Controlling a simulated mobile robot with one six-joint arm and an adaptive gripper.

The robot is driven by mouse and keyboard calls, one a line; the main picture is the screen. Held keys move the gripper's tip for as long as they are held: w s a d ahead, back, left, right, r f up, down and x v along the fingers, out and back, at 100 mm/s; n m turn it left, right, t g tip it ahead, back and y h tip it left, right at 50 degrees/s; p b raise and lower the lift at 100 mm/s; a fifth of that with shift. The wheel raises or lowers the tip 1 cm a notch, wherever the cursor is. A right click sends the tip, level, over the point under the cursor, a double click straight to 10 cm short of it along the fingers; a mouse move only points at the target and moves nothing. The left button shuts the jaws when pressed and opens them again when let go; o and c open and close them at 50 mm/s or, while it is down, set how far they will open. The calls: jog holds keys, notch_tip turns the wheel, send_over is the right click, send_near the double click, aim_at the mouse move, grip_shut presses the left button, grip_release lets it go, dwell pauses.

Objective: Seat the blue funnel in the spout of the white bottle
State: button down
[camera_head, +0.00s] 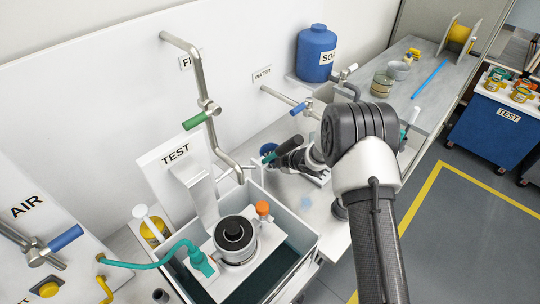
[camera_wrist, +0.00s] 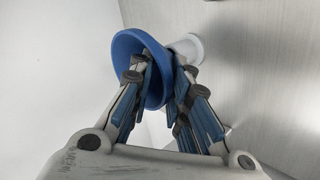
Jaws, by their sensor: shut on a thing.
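The blue funnel (camera_wrist: 124,50) is between the fingers of my gripper (camera_wrist: 163,75) in the wrist view, its wide rim facing up and left. My gripper is shut on it. Part of the funnel's cone is hidden behind the fingers, and I cannot see its lower end. A round white piece (camera_wrist: 188,46), perhaps the top of the white bottle, shows just right of the funnel; I cannot tell whether they touch. In the head view, the funnel (camera_head: 267,150) is a small blue patch left of my gripper (camera_head: 272,158). The bottle is not clearly visible there.
A pipe with a green handle (camera_head: 196,121) and a water pipe with a blue handle (camera_head: 299,108) reach over the bench. An open tank (camera_head: 296,228) holding a press vessel (camera_head: 236,240) stands in front. A blue soap container (camera_head: 316,53) is behind my arm.

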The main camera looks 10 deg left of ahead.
jog(key=shift+r+p, duration=1.65)
jog(key=shift+r, duration=0.7)
jog(key=s+d+b, duration=0.2)
jog(key=s+d, duration=0.8)
jog(key=d, duration=0.2)
jog(key=shift+d+b, duration=0.3)
jog(key=shift+f, duration=0.15)
